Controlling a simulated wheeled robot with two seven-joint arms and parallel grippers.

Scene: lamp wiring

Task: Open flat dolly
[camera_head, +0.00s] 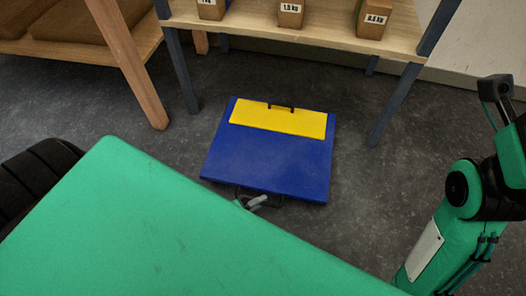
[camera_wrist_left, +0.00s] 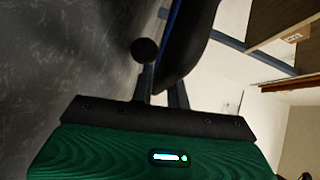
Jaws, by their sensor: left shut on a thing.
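The flat dolly (camera_head: 265,165) lies on the floor as a blue slab with a yellow panel (camera_head: 277,118) at its far end. A small black handle (camera_head: 282,107) stands on the yellow panel's far edge. My left gripper (camera_head: 256,201) is at the dolly's near edge, shut on the dark front handle there; its arm is mostly hidden behind my green body. In the left wrist view, the fingers (camera_wrist_left: 160,88) reach up to a dark rounded bar beside the dolly's blue edge. My right arm shows at the right, with its gripper out of view.
A wooden table with grey legs (camera_head: 385,105) stands behind the dolly, carrying several small labelled boxes (camera_head: 290,13). A wooden shelf unit (camera_head: 130,60) stands at the left. The grey floor (camera_head: 358,215) right of the dolly is clear.

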